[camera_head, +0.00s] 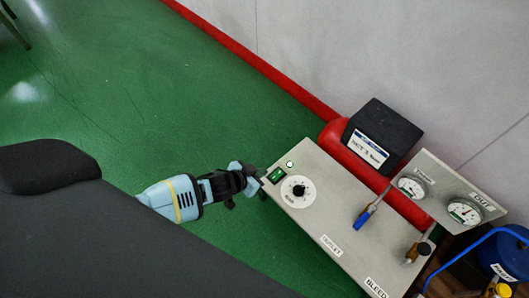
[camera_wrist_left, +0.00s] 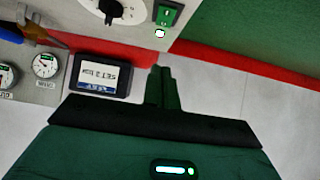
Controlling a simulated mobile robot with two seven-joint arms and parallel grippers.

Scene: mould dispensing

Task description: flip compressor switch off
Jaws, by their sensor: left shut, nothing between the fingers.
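The compressor panel (camera_head: 330,215) is a grey plate at the lower right of the head view. Its green rocker switch (camera_head: 276,174) sits at the plate's upper left corner, beside a lit round lamp (camera_head: 290,164). In the wrist view the switch (camera_wrist_left: 168,15) is at the top edge with the lit lamp (camera_wrist_left: 160,33) under it. My left gripper (camera_head: 262,184) is shut and empty, at the panel's left edge close to the switch. In the wrist view its closed fingertips (camera_wrist_left: 160,72) point towards the switch, with a gap in the picture. My right gripper is not in view.
A white dial (camera_head: 298,192) is beside the switch. Green floor (camera_head: 130,85) is open to the left.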

